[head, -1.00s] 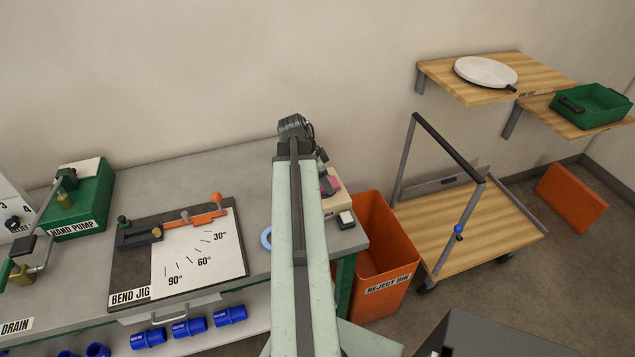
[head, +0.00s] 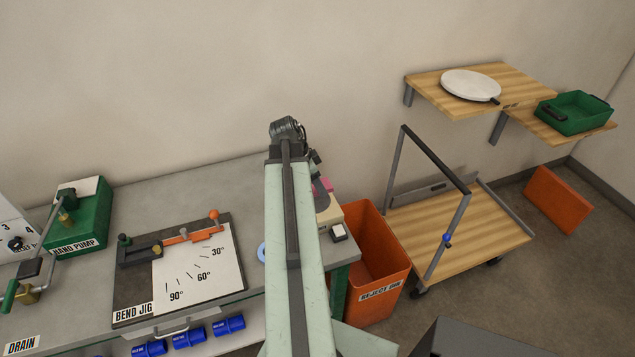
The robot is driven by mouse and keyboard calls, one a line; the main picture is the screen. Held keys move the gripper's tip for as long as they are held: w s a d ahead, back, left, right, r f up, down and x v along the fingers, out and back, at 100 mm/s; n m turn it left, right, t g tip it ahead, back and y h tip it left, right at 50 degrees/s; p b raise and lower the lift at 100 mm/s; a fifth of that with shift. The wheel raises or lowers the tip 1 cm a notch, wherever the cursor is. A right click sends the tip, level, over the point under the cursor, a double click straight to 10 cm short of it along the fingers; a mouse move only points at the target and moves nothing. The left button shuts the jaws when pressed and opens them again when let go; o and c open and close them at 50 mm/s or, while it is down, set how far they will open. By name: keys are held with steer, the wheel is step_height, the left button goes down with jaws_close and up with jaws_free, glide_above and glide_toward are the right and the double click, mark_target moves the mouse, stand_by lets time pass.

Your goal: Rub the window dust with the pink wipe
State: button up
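A pink piece (head: 323,185), which looks like the wipe, shows just right of my arm over a beige box (head: 329,216) at the right end of the grey bench. I cannot tell whether the pink piece rests on the box or is held. The end of my arm, with my gripper (head: 315,157) partly in sight, is above and behind the pink piece. My arm hides most of the gripper, and its fingers cannot be made out. The window and its dust cannot be made out; my arm covers the left part of the box.
The bench (head: 190,178) carries a bend jig (head: 130,270), a green hand pump (head: 85,225) and a blue ring (head: 262,252). An orange reject bin (head: 385,270) stands at its right end. A wooden cart (head: 475,225) is further right, below two wall shelves (head: 530,85).

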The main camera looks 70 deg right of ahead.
step_height(320, 180, up, 3)
steer(key=p, duration=0.3)
steer(key=shift+f, duration=0.1)
